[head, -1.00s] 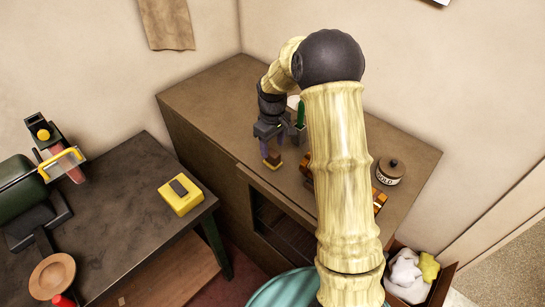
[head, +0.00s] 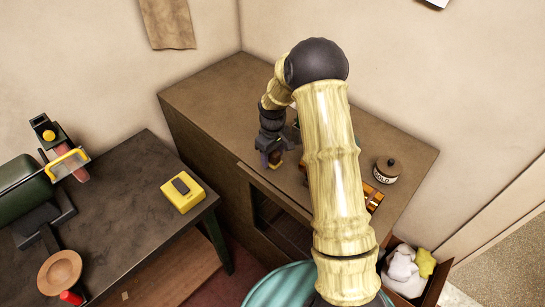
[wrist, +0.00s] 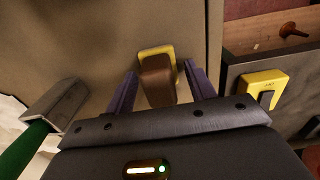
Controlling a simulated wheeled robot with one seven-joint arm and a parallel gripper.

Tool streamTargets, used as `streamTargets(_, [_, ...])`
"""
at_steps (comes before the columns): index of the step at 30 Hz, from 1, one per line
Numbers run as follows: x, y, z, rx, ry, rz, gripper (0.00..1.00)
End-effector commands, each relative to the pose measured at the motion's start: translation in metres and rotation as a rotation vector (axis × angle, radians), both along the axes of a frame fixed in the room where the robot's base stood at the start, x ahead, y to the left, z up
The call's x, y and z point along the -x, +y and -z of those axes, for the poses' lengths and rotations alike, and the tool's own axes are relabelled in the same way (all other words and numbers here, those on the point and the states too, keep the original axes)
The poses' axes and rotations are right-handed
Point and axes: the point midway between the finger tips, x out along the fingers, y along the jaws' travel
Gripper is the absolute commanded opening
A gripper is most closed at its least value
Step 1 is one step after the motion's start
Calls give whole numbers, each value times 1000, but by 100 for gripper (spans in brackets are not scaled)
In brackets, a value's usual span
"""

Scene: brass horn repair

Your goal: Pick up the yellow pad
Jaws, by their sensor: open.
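A small block with a yellow base and brown top, likely the yellow pad (wrist: 171,51), lies on the brown cabinet top (head: 215,100). In the wrist view it sits between the two purple fingers of my gripper (wrist: 160,70), with a gap on each side. In the head view my gripper (head: 273,153) is low over the cabinet's front edge and largely hides the block. My gripper is open and holds nothing.
A green-handled tool (wrist: 55,105) lies left of my gripper in the wrist view. A lidded jar (head: 387,171) stands at the cabinet's right. A yellow box (head: 183,194) rests on the dark table (head: 125,200) at left. The cabinet's back left is clear.

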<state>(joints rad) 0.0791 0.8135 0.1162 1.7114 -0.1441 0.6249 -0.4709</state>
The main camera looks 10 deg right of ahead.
Motion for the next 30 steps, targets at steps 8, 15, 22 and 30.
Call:
streamTargets(8, [0, 0, 0, 0, 0, 0, 55])
streamTargets(15, [0, 0, 0, 0, 0, 0, 17])
streamTargets(22, [0, 0, -1, 0, 0, 0, 17])
streamTargets(30, [-1, 0, -24, 0, -6, 0, 17])
